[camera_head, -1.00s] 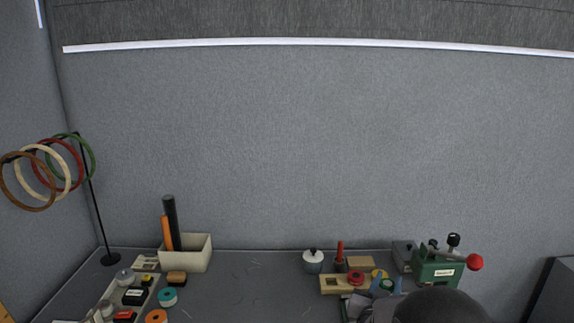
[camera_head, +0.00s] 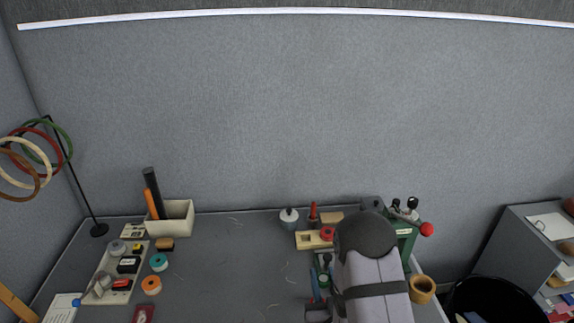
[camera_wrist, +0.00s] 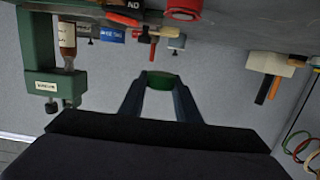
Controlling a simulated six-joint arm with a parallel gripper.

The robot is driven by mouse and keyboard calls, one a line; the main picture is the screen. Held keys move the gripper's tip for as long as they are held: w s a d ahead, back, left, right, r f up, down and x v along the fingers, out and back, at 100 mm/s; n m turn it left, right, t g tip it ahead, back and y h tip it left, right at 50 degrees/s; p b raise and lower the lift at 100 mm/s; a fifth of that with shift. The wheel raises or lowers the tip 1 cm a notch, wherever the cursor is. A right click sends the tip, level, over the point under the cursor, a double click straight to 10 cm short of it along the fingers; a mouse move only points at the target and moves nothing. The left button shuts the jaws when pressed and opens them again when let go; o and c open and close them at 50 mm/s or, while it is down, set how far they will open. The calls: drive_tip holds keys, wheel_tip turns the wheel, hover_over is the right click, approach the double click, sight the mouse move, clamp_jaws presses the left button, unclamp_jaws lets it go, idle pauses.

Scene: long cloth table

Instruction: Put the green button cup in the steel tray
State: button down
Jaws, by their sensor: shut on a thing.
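In the wrist view, my gripper (camera_wrist: 160,88) is shut on the green button cup (camera_wrist: 160,80), which shows as a small green round shape between the fingertips. The cup is held up against the grey wall behind.
A green press (camera_head: 405,232) with a red knob stands right of my arm; it also shows in the wrist view (camera_wrist: 40,60). A wooden block (camera_head: 307,241) and a white-and-dark pot (camera_head: 289,218) stand behind. A pale organiser (camera_head: 105,290) lies left. The middle table is mostly clear.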

drive_tip(key=shift+w+d, duration=0.1)
drive_tip(key=w+d+m+h+b, duration=0.1)
drive_tip(key=w+d+h+b, duration=0.1)
drive_tip(key=w+d+b, duration=0.1)
drive_tip(key=w+d+m+h+b, duration=0.2)
drive_tip(key=w+d+b, duration=0.1)
drive_tip(key=b, duration=0.1)
drive_tip(key=shift+w+d+b, duration=0.2)
drive_tip(key=shift+w+b, duration=0.1)
drive_tip(key=shift+w, duration=0.1)
drive_tip(key=w+d+r+m+h+b, duration=0.1)
drive_tip(key=b, duration=0.2)
drive_tip(key=w+d+r+m+g+h+b, duration=0.1)
drive_tip(key=d+h+b, duration=0.1)
drive_tip(key=b, duration=0.1)
drive_tip(key=w+d+r+m+g+h+b, duration=0.1)
drive_tip(key=w+d+h+b, duration=0.1)
drive_tip(key=b, duration=0.1)
drive_tip(key=shift+w+d+m, duration=0.1)
drive_tip(key=shift+d+m, duration=0.1)
drive_tip(key=shift+m, duration=0.1)
drive_tip(key=shift+w+r+g+b, duration=0.3)
drive_tip(key=shift+r+b, duration=0.25)
drive_tip(key=shift+b, duration=0.7)
drive_tip(key=shift+w+a+r+b, duration=0.1)
drive_tip(key=shift+a+r+b, duration=0.15)
drive_tip(key=shift+r+b, duration=0.35)
drive_tip(key=shift+w+a+r+b, duration=0.1)
drive_tip(key=shift+a+r+b, duration=0.15)
drive_tip(key=shift+r+b, duration=0.3)
